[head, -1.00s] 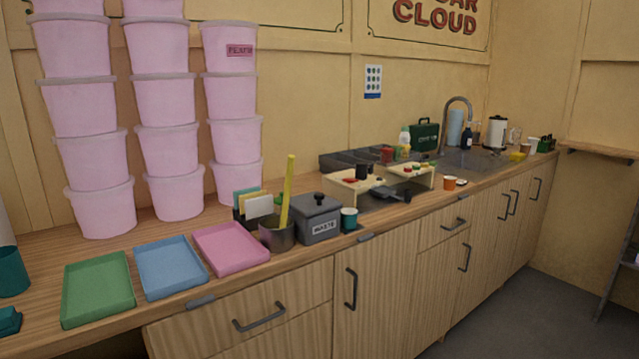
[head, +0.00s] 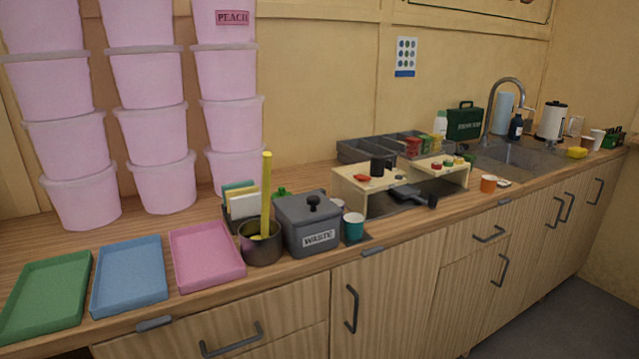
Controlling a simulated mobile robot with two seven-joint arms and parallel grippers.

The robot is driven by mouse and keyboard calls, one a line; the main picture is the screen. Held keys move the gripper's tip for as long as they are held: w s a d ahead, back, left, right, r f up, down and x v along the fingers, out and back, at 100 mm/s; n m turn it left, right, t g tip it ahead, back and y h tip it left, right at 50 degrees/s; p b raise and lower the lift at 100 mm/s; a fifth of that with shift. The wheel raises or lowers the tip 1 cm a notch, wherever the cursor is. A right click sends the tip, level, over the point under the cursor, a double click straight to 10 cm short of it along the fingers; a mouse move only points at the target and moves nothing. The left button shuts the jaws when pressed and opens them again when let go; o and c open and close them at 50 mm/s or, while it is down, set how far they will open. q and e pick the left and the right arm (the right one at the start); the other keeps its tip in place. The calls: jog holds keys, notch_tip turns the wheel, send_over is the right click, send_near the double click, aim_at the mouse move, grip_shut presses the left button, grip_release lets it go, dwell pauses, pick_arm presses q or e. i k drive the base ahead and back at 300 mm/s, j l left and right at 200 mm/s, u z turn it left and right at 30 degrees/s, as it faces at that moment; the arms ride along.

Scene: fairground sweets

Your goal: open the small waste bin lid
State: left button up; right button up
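The small waste bin (head: 312,238) is a grey box with a "WASTE" label on its front. It stands on the wooden counter near the front edge, in the middle of the head view. Its grey lid (head: 306,208) is on and looks closed, with a dark round knob (head: 313,202) on top. Neither of my grippers is in the head view.
A dark pot (head: 260,243) with a yellow stick stands close left of the bin, and a teal cup (head: 353,227) close right. Pink, blue and green trays lie further left. A wooden stand (head: 350,196) is to the right. Stacked pink tubs (head: 162,185) stand behind.

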aim_at(301, 210)
jog(key=i+l+u, duration=0.1)
jog(key=i+l, duration=0.15)
jog(key=i+l+u, duration=0.1)
jog(key=l, duration=0.35)
jog(key=i+l+u, duration=0.1)
jog(key=i+l, duration=0.2)
jog(key=l, duration=0.1)
